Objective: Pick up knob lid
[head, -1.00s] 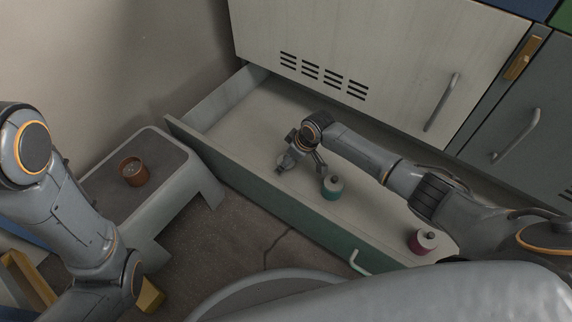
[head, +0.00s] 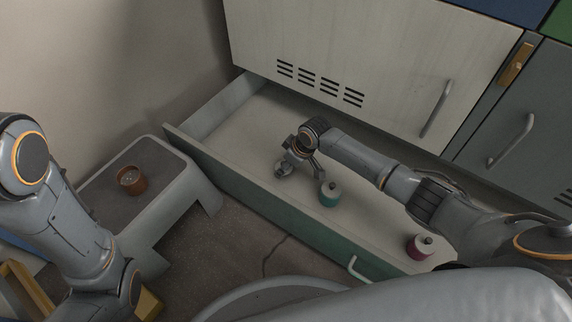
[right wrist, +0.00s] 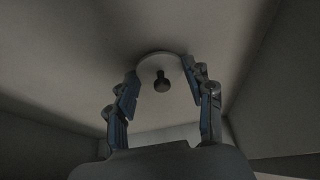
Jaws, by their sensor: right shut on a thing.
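The knob lid (right wrist: 158,65) is a pale round disc with a dark knob in its middle. In the right wrist view it lies between the fingers of my right gripper (right wrist: 161,82), which is shut on it. In the head view my right gripper (head: 300,170) is low inside the open drawer, just left of a teal spool-like jar. The lid is hard to make out there among the fingers. My left arm is at the left of the head view, and its gripper is not seen.
The open drawer (head: 245,190) holds the teal jar (head: 330,194) beside my right gripper and a red jar (head: 419,247) farther right. A grey stool (head: 178,178) with a brown cup (head: 131,180) stands left. The cabinet front (head: 370,55) rises behind the drawer.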

